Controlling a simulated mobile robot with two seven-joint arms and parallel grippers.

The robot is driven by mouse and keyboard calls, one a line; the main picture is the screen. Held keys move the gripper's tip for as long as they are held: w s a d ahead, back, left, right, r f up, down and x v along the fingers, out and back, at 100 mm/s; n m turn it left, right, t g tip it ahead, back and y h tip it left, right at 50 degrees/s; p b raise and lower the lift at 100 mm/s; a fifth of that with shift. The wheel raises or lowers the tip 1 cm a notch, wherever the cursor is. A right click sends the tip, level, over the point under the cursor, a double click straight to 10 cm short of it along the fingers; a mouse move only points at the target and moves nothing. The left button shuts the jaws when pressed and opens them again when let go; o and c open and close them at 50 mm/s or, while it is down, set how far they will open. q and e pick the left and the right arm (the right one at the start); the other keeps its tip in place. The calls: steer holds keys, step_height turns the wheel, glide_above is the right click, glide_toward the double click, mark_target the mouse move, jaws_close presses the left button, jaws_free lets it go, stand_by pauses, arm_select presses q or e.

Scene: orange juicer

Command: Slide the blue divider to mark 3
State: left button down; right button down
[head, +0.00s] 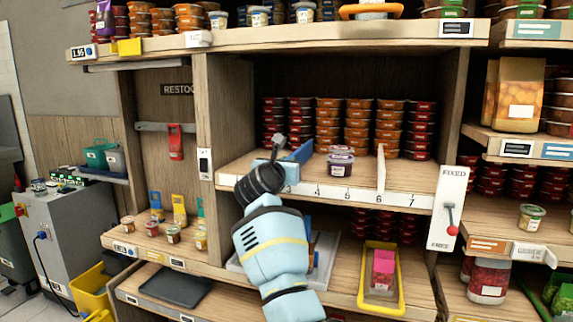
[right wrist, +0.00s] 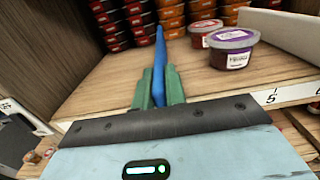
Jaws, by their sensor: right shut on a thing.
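The blue divider (head: 301,152) stands upright on the middle shelf, near the left of its numbered front strip (head: 360,196). My right gripper (head: 284,163) is at the divider's front end; its arm comes up from below. In the right wrist view, the green fingers of my right gripper (right wrist: 159,88) are shut on the blue divider (right wrist: 160,58), one on each side. Marks 4 to 7 read to the right of the gripper. My arm hides the strip's left part, and a digit just left of 4 is only partly visible. My left gripper is out of view.
A purple-lidded tub (head: 340,160) stands right of the blue divider, with a white divider (head: 381,167) beyond it. Stacked tubs (head: 357,125) fill the shelf's back. A FIXED/FREE lever (head: 450,217) on the right post has its red knob down. A wooden post (head: 204,140) bounds the left.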

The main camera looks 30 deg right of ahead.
steer(key=c, duration=1.4)
jaws_free()
steer(key=shift+w, duration=0.1)
steer(key=shift+c, duration=0.2)
steer(key=v, duration=0.8)
steer(key=shift+d, duration=0.15)
